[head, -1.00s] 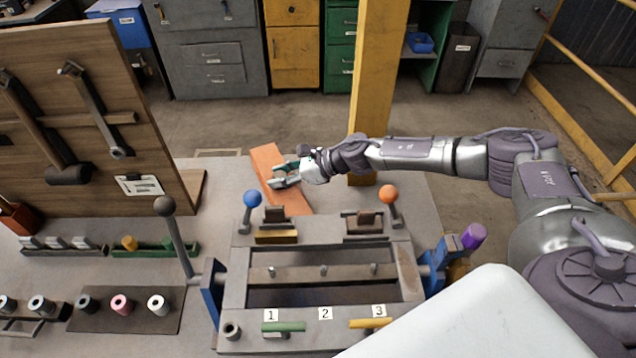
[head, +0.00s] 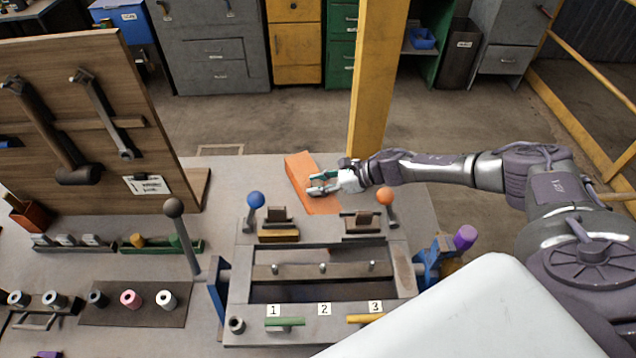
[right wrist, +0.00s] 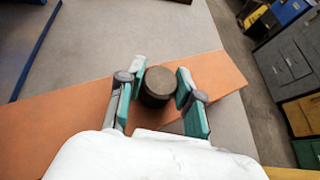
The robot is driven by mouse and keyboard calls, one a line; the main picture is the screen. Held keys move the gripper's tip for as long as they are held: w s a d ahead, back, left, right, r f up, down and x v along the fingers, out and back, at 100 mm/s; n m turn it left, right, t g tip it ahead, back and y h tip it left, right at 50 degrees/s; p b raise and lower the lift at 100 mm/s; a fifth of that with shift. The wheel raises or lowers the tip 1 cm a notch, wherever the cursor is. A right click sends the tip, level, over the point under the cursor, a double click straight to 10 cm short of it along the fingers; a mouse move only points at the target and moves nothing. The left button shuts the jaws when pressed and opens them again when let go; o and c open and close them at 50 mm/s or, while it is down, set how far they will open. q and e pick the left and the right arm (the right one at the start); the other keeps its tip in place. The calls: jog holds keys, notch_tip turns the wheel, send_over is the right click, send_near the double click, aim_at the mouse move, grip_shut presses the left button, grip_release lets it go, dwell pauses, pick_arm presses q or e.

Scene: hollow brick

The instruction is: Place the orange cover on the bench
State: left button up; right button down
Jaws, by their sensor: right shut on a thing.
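The orange cover (head: 302,170) is a flat slab at the back of the grey bench (head: 233,178), behind the fixture. In the right wrist view the orange cover (right wrist: 60,127) lies crosswise under the fingers, with a dark round knob (right wrist: 160,84) standing on it. My right gripper (head: 313,184) reaches in from the right over the cover. Its fingers (right wrist: 161,92) are closed on the knob, one on each side. I cannot tell whether the cover's underside touches the bench. Part of the cover is hidden behind the gripper. My left gripper is not in view.
The fixture (head: 236,300) with blue (head: 256,199) and orange (head: 385,196) ball levers stands just in front of the cover. A wooden tool board (head: 100,150) is at left. A yellow post (head: 372,100) rises behind the bench. Bench to the cover's left is clear.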

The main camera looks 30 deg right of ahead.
jog(key=shift+f+b, duration=0.15)
jog(key=shift+b, duration=0.15)
jog(key=c, duration=1)
grip_release()
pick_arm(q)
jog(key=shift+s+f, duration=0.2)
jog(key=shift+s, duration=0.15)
pick_arm(e)
jog(key=shift+o, duration=1.2)
jog(key=shift+r, duration=0.2)
jog(key=shift+s+d, duration=0.15)
jog(key=shift+d, duration=0.05)
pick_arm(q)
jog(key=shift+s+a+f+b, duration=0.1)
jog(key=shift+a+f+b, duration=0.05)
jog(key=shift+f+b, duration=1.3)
pick_arm(e)
jog(key=v, duration=1.1)
jog(key=shift+s+r, duration=0.2)
jog(key=shift+r, duration=0.05)
jog(key=shift+d, duration=0.15)
